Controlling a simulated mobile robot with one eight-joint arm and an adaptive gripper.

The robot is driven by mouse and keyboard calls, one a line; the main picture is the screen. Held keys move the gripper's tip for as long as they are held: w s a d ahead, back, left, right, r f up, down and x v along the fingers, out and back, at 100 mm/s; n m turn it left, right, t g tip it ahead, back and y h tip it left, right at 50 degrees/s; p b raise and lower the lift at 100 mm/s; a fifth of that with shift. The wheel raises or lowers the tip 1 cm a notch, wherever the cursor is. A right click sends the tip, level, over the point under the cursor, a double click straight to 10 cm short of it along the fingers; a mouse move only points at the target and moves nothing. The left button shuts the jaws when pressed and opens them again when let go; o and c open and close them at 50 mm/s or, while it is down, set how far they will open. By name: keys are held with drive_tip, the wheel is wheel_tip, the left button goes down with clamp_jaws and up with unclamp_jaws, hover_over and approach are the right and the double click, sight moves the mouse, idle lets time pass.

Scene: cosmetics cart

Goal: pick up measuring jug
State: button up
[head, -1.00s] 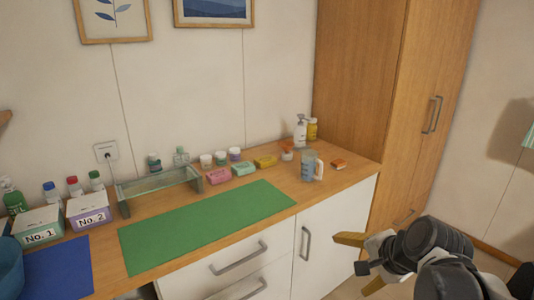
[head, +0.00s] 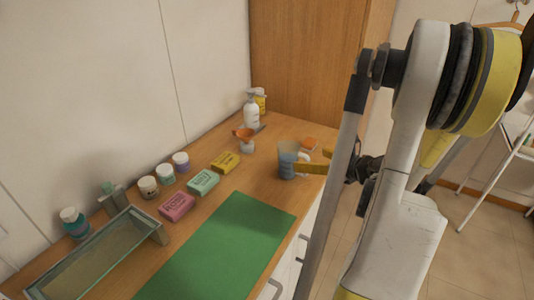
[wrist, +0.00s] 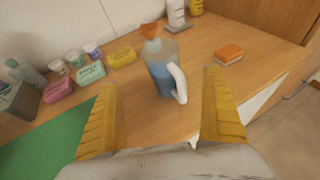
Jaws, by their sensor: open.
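The measuring jug (head: 287,160) is bluish and see-through with a white handle. It stands upright on the wooden counter, to the right of the green mat. The wrist view shows the jug (wrist: 161,75) beyond and between my two yellow fingers, with its handle toward the right finger. My gripper (wrist: 162,115) is open and empty, and the jug appears a little ahead of the fingertips. In the head view my gripper (head: 312,166) is at the jug's right side; one finger overlaps the handle area, and I cannot tell whether it touches. My arm hides part of the gripper.
An orange sponge (wrist: 229,53) lies right of the jug. A small container with an orange top (head: 245,139) and a white pump bottle (head: 251,110) stand behind it. Soap boxes (head: 203,182) and small jars line the wall. The green mat (head: 220,250) is bare.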

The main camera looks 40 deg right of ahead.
sight(296, 153)
drive_tip(key=b+x, duration=0.1)
drive_tip(key=x, duration=0.3)
drive_tip(key=shift+w+d+f, duration=0.15)
drive_tip(key=shift+w+f, duration=0.05)
drive_tip(key=shift+f, duration=0.05)
drive_tip(key=x, duration=0.2)
drive_tip(key=b+x, duration=0.1)
drive_tip(key=x, duration=0.1)
drive_tip(key=b+x, duration=0.1)
drive_tip(key=x, duration=0.1)
drive_tip(key=shift+w+r, duration=0.2)
drive_tip(key=shift+r, duration=0.15)
drive_tip(key=shift+s, duration=0.1)
drive_tip(key=shift+d+r, duration=0.1)
drive_tip(key=c, duration=1.5)
